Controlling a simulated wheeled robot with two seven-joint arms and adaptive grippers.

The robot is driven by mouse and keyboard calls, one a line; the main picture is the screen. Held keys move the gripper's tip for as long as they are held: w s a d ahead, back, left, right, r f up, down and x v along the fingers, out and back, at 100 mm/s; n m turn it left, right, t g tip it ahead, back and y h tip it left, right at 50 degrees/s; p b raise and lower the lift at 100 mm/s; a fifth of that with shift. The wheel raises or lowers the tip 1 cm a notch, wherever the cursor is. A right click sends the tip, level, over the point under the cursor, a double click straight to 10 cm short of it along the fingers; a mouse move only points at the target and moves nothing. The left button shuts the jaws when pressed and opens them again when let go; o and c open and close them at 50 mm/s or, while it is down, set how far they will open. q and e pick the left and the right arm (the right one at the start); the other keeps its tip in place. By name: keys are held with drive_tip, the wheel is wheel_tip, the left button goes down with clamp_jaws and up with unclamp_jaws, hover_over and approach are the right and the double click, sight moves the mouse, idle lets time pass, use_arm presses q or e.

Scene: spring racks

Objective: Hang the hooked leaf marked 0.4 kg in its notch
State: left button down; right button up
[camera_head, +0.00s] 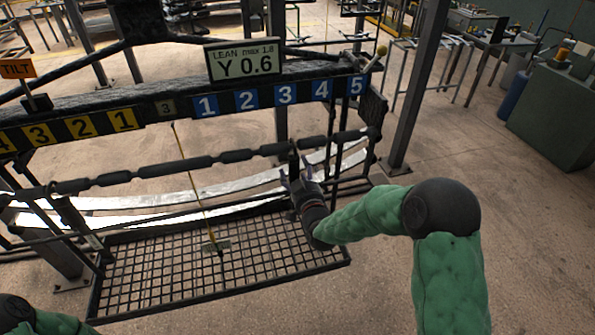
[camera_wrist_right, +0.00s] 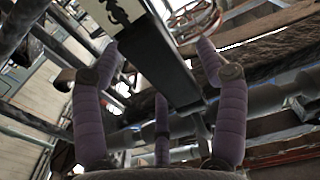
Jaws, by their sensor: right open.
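My right gripper (camera_head: 297,182) is at the notched bar (camera_head: 240,156), right of its middle and below the blue number plates. In the right wrist view its purple fingers (camera_wrist_right: 163,95) are spread apart. A dark flat hanging piece (camera_wrist_right: 160,60) shows between and beyond the fingers, with a pale plate with black marks (camera_wrist_right: 112,14) at its top. In the head view a dark upright piece (camera_head: 293,158) stands at the bar just above the gripper. I cannot read 0.4 kg anywhere, so I cannot tell whether this piece is the leaf. My left gripper is out of view.
The rack carries yellow plates (camera_head: 80,126), blue plates (camera_head: 285,95) and a sign reading Y 0.6 (camera_head: 243,62). A yellow line with a pointer (camera_head: 216,246) hangs over the mesh tray (camera_head: 160,312). A post (camera_head: 412,95) stands at the right.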

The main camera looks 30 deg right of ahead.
drive_tip(key=v, duration=2.2)
drive_tip(key=shift+b, duration=0.35)
drive_tip(key=shift+w+a, duration=0.1)
drive_tip(key=shift+w, duration=0.05)
drive_tip(key=w+a+f+g+y+b, duration=0.2)
drive_tip(key=a+f+g+y+b, duration=0.15)
drive_tip(key=f, duration=0.95)
drive_tip(key=w+a+f+g+y+b, duration=0.1)
drive_tip(key=a+f+g+y+b, duration=0.25)
drive_tip(key=f, duration=1.05)
drive_tip(key=s+a+f+g+b, duration=0.1)
drive_tip(key=s+a+f+g, duration=0.2)
drive_tip(key=f, duration=0.4)
drive_tip(key=s+a+f+g+b, duration=0.1)
drive_tip(key=s+a+f+g, duration=0.2)
drive_tip(key=f, duration=0.4)
drive_tip(key=s+a+f+g+y+b, duration=0.1)
drive_tip(key=s+a+f+g, duration=0.3)
drive_tip(key=f, duration=0.4)
drive_tip(key=shift+s+a+b, duration=0.35)
drive_tip(key=shift+a+b, duration=0.15)
drive_tip(key=shift+a, duration=0.35)
